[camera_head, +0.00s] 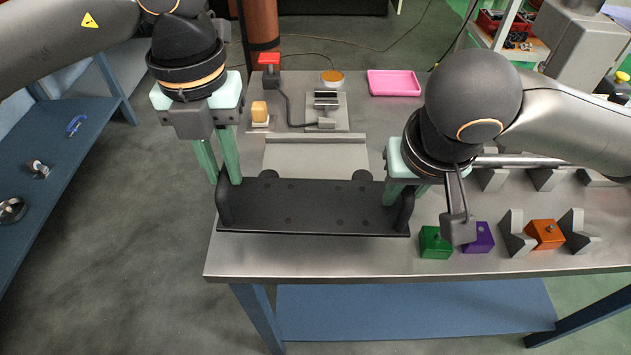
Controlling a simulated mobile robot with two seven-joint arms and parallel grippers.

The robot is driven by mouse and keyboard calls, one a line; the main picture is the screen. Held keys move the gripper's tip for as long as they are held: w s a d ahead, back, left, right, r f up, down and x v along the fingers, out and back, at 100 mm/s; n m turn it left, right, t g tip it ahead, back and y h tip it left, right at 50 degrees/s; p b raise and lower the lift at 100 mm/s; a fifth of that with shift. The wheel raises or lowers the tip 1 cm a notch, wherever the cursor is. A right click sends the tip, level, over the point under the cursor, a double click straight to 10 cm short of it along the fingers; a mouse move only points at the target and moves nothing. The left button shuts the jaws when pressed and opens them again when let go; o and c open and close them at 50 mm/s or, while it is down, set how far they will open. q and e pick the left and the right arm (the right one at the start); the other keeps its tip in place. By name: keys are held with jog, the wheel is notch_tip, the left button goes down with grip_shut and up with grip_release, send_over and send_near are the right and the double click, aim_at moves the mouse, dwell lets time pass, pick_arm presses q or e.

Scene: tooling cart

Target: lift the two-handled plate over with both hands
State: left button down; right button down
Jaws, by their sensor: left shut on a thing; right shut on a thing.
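The two-handled plate (315,213) is black, with a row of holes and an upright handle at each end. It lies near the front left of the steel cart top, and I cannot tell if it touches the top. My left gripper (226,180) points down and is shut on the plate's left handle (224,203). My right gripper (402,190) is shut on the right handle (405,212); its fingers are partly hidden by the arm.
Behind the plate is a raised grey metal piece (316,155). Green (435,242), purple (478,238) and orange (545,234) blocks and grey V-blocks sit on the right.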

pick_arm(q)
jog(key=shift+r, duration=0.45)
pick_arm(e)
jog(key=shift+r, duration=0.45)
pick_arm(q)
jog(key=shift+w, duration=0.2)
pick_arm(e)
jog(key=shift+w, duration=0.15)
